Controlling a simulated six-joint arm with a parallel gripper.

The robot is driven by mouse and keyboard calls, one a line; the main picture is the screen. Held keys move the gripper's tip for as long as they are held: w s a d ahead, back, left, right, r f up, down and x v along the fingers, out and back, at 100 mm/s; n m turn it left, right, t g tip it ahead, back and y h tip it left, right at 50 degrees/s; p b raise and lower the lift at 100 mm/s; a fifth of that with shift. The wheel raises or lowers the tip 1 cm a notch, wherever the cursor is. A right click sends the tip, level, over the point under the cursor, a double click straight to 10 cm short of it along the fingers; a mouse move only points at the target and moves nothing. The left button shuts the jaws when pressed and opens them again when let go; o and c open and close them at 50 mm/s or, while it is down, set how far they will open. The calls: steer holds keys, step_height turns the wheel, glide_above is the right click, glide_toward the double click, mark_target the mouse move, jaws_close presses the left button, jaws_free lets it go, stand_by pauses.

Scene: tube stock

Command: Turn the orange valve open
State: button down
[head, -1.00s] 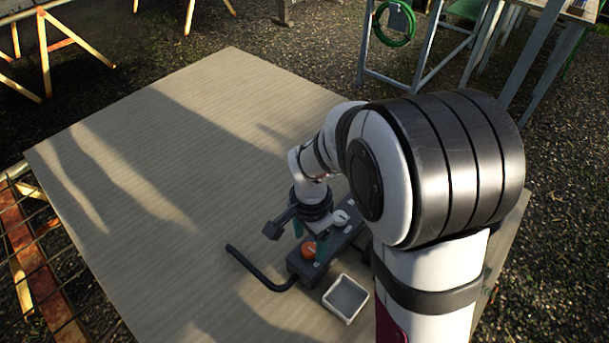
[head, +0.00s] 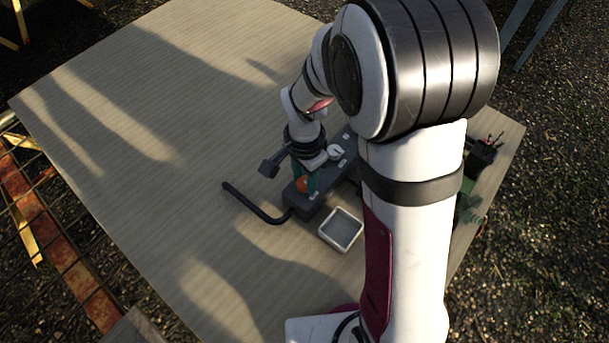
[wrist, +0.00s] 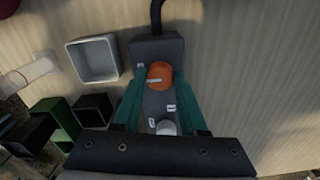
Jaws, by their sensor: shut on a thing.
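The orange valve (wrist: 159,74) is a round knob with a pale mark on top, set on a dark grey block (wrist: 156,48). In the head view the orange valve (head: 302,185) is partly hidden by my gripper. My gripper (wrist: 160,78) has green fingers and is shut on the valve, one finger on each side of it. In the head view my gripper (head: 306,180) points down at the block. A white knob (wrist: 166,127) sits on the same block, nearer my wrist. Small white labels lie beside both knobs.
A black bent pipe (head: 252,207) runs from the block's end across the table. A white-rimmed square tray (head: 341,229) stands beside the block. In the wrist view, a black box (wrist: 92,110) and a green box (wrist: 58,116) stand at the left. The table's far left is clear.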

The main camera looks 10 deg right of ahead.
steer(key=n, duration=0.4)
steer(key=shift+n, duration=0.3)
steer(key=n, duration=0.4)
steer(key=shift+n, duration=0.3)
steer(key=n, duration=0.4)
steer(key=shift+n, duration=2.3)
steer(key=shift+c, duration=2.2)
jaws_free()
